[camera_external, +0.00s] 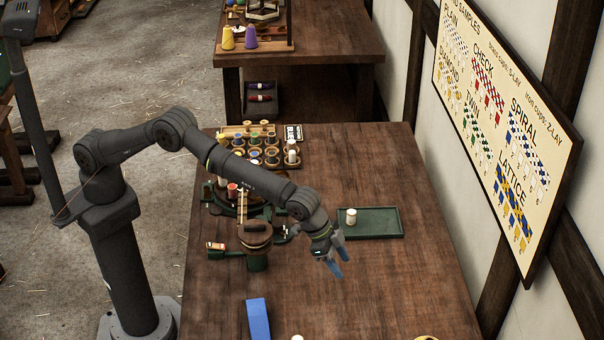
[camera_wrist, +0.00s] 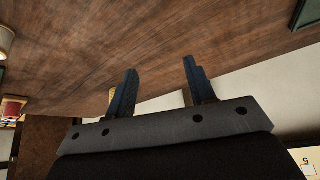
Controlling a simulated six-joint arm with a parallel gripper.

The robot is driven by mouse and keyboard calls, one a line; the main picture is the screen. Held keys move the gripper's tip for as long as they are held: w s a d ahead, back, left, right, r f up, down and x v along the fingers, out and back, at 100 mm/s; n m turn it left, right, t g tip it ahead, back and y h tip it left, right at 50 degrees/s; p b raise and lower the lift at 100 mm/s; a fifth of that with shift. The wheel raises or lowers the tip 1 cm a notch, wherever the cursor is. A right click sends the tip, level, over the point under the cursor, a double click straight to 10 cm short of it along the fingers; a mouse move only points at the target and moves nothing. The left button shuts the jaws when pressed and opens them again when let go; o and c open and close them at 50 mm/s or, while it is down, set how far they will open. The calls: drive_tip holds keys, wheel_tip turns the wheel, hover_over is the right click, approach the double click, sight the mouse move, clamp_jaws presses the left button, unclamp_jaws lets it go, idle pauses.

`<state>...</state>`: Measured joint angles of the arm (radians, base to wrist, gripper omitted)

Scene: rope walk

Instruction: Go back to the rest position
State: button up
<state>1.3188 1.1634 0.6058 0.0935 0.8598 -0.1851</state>
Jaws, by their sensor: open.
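My gripper (camera_external: 335,269) is raised over the wooden table (camera_external: 390,290), with its blue fingers pointing down and to the right. In the wrist view its two dark blue fingers (camera_wrist: 158,90) stand apart with nothing between them. It is open and empty. My arm reaches out over the table from its base at the left.
A green tray (camera_external: 385,223) with a white cylinder (camera_external: 351,216) lies just behind my gripper. A green-based rope machine (camera_external: 256,238) stands to the left, with a rack of bobbins (camera_external: 265,155) behind it. A blue block (camera_external: 258,318) lies near the front. The right side is clear.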

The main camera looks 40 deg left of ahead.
drive_tip(key=w+f, duration=0.1)
drive_tip(key=w, duration=0.1)
drive_tip(key=w+d+f, duration=0.1)
drive_tip(key=w+f, duration=0.2)
drive_tip(key=w, duration=0.2)
drive_tip(key=shift+w+d+f, duration=0.1)
drive_tip(key=shift+d+f, duration=0.05)
drive_tip(key=shift+f, duration=0.05)
drive_tip(key=s+a+r, duration=0.2)
drive_tip(key=s+r, duration=0.4)
drive_tip(key=s, duration=0.3)
drive_tip(key=w+a+n, duration=0.1)
drive_tip(key=w+a, duration=0.3)
drive_tip(key=w, duration=0.2)
drive_tip(key=shift+w+a+r+n+t, duration=0.2)
drive_tip(key=shift+a+r+n+t, duration=0.1)
drive_tip(key=shift+a+r+t, duration=0.15)
drive_tip(key=shift+d, duration=0.1)
